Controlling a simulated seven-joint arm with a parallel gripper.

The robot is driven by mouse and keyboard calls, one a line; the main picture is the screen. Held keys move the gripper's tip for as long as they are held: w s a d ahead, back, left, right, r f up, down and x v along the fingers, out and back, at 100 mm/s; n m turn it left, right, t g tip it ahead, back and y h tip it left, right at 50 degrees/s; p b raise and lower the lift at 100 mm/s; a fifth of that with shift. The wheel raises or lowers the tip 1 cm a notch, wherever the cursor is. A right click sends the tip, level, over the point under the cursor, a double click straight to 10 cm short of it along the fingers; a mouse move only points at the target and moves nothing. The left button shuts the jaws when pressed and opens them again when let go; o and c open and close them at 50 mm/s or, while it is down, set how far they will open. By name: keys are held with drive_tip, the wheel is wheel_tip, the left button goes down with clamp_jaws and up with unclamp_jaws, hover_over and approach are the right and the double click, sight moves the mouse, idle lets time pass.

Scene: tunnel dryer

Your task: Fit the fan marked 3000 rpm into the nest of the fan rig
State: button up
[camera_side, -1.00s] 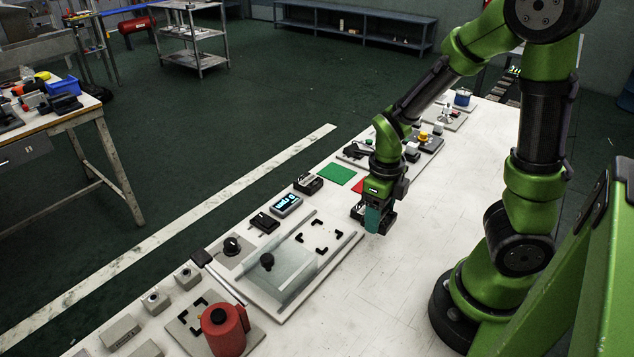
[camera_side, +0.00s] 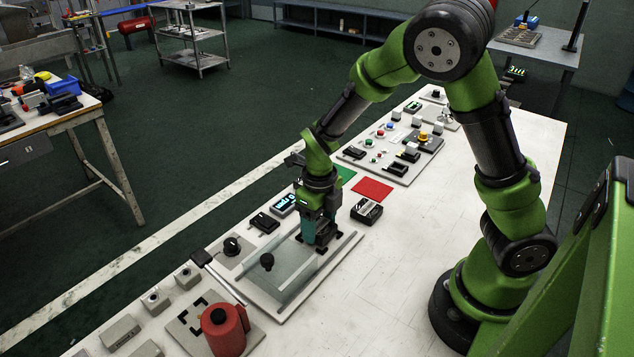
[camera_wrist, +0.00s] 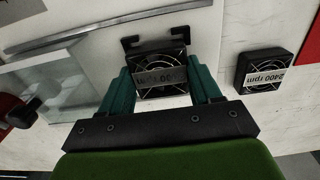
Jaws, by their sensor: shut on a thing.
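My gripper (camera_side: 320,243) is shut on a black square fan (camera_wrist: 157,62), one teal finger on each side of it. The fan's label is upside down in the wrist view; it ends in "00 rpm", but its first digits are unclear. The fan is over the nest (camera_wrist: 131,42) of the fan rig, whose black corner brackets show just beyond it. I cannot tell whether it is seated or slightly above. A second fan (camera_wrist: 266,72), marked 2400 rpm, lies on the table to the right; it also shows in the side view (camera_side: 367,211).
A red cylindrical object (camera_side: 225,330) stands at the front. A red mat (camera_side: 373,189) and a panel of buttons lie farther back. The table's right side is clear.

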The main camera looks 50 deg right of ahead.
drive_tip(key=shift+f, duration=0.45)
drive_tip(key=shift+f, duration=0.1)
drive_tip(key=o, duration=1.1)
drive_tip(key=shift+c, duration=0.2)
